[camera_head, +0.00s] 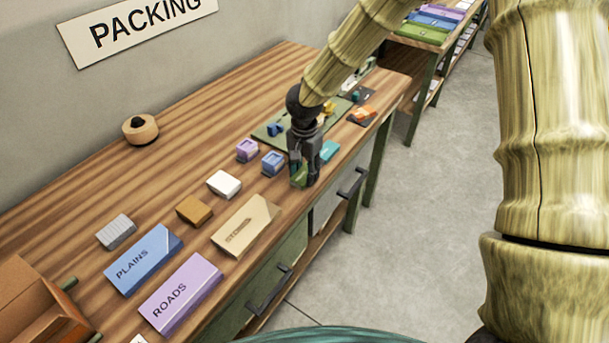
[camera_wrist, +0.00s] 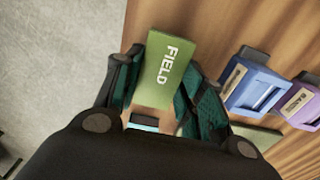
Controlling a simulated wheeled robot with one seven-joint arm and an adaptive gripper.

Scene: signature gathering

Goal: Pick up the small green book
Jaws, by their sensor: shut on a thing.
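The small green book (camera_wrist: 166,72) with "FIELD" in white on its cover sits between my gripper's fingers (camera_wrist: 155,95) in the wrist view. The fingers are shut on its two sides. In the head view my gripper (camera_head: 302,172) points down near the table's front edge, and a bit of the green book (camera_head: 299,176) shows at the fingertips. Most of the book is hidden by the fingers there. I cannot tell whether the book touches the tabletop.
A blue block (camera_head: 272,162) and a purple block (camera_head: 247,149) stand left of my gripper. A teal item (camera_head: 329,151) lies to its right, a green mat (camera_head: 273,134) behind. PLAINS (camera_head: 144,260) and ROADS (camera_head: 180,293) books lie at front left. Drawer handles (camera_head: 352,184) jut out below.

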